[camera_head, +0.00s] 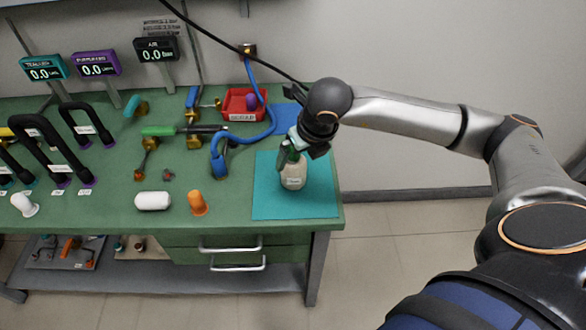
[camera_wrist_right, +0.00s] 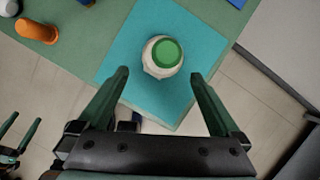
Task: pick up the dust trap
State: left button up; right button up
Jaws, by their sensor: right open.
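A cream jar with a green top, which I take to be the dust trap (camera_head: 293,176), stands upright on a teal mat (camera_head: 268,203) at the right end of the green bench. In the right wrist view the dust trap (camera_wrist_right: 163,54) shows from above. My right gripper (camera_head: 291,152) is just above and beside it. In the wrist view its open fingers (camera_wrist_right: 163,79) point toward the jar, which lies ahead of the gap between them. Nothing is between the fingers. My left gripper (camera_wrist_right: 20,129) seems to show small at the lower left, its fingers apart.
A blue hooked tube (camera_head: 219,160) and a red bin (camera_head: 242,104) lie behind. The bench's right edge is close to the mat. The mat around the jar is clear.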

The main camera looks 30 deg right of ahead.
aim_at(294, 165)
jog(key=x, duration=0.7)
jog(key=shift+w+d+f+p, duration=0.15)
jog(key=shift+w+d+p, duration=0.1)
jog(key=shift+w+p, duration=0.1)
jog(key=shift+c, duration=0.2)
jog(key=c, duration=1.5)
